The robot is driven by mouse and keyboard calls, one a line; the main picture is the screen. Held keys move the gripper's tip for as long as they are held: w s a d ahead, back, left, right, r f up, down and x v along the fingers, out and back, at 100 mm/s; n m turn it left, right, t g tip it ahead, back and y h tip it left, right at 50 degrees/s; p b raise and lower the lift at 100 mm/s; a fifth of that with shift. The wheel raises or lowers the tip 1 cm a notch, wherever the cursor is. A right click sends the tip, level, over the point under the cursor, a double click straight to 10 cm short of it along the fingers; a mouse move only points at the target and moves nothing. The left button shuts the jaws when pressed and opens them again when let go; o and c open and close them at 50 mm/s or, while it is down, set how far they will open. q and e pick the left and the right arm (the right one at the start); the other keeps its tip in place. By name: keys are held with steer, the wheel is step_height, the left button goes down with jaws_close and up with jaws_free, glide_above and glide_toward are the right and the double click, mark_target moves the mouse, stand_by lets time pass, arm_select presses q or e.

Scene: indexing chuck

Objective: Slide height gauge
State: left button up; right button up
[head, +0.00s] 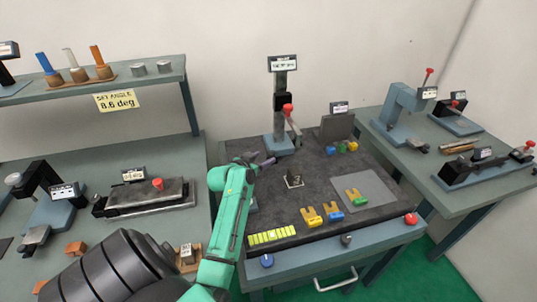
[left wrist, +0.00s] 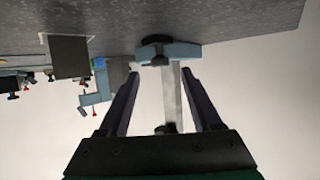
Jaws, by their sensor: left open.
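The height gauge (head: 281,100) stands upright on its blue-grey base (head: 279,144) at the back of the dark work mat. In the left wrist view, which is upside down, the open fingers (left wrist: 160,76) are empty. The gauge column (left wrist: 172,95) shows between them in line of sight, apparently beyond the tips. My right gripper is not in view.
A small dark block (head: 294,178) sits on the mat right of my gripper. Coloured forked pieces (head: 312,216) and a grey plate (head: 363,190) lie nearer the front. A dark upright block (head: 337,126) stands right of the gauge. Side benches (head: 440,150) hold other gauges.

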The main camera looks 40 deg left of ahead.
mark_target(270, 155)
arm_select(q)
steer(key=x, duration=0.4)
steer(key=shift+w+f, duration=0.1)
steer(key=shift+w, duration=0.05)
jaws_close()
stand_by(1.2)
